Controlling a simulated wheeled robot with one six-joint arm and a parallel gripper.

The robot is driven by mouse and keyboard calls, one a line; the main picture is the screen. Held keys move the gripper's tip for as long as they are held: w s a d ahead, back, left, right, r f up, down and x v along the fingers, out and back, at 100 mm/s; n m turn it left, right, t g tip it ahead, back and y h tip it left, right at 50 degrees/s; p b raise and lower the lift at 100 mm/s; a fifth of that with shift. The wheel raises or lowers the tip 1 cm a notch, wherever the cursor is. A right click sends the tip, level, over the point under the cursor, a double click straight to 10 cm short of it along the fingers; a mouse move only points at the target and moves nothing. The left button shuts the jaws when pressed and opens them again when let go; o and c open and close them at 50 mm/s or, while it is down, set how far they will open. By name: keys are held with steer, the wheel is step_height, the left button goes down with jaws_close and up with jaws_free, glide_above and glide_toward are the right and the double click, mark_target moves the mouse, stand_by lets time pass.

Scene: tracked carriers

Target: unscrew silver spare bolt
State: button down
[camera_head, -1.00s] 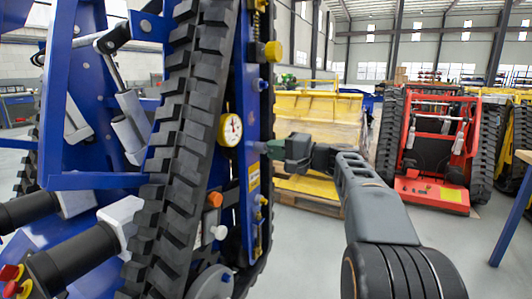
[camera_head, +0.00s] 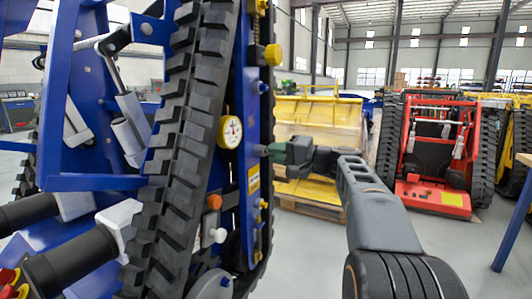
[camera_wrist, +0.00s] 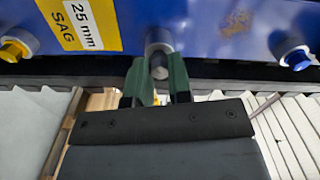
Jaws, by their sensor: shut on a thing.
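The silver bolt (camera_wrist: 158,66) projects from the blue side frame of the tracked carrier, between the green fingers of my gripper (camera_wrist: 158,82) in the wrist view. The fingers are shut on it, and its grey collar (camera_wrist: 159,40) meets the blue frame. In the head view the bolt (camera_head: 260,150) shows as a small grey stub on the frame, and my gripper (camera_head: 277,152) reaches it from the right. The fingers partly hide the bolt, so how far it is turned out cannot be told.
A yellow knob (camera_wrist: 14,49) and a blue knob (camera_wrist: 296,58) flank the bolt in the wrist view. A yellow label (camera_wrist: 84,25) reads "25 mm SAG". A yellow-rimmed gauge (camera_head: 230,131) and black track (camera_head: 190,130) are close by. A red carrier (camera_head: 432,160) stands behind, right.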

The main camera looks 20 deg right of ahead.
steer(key=shift+b+v, duration=0.4)
steer(key=shift+v, duration=1.35)
steer(key=shift+v, duration=1.8)
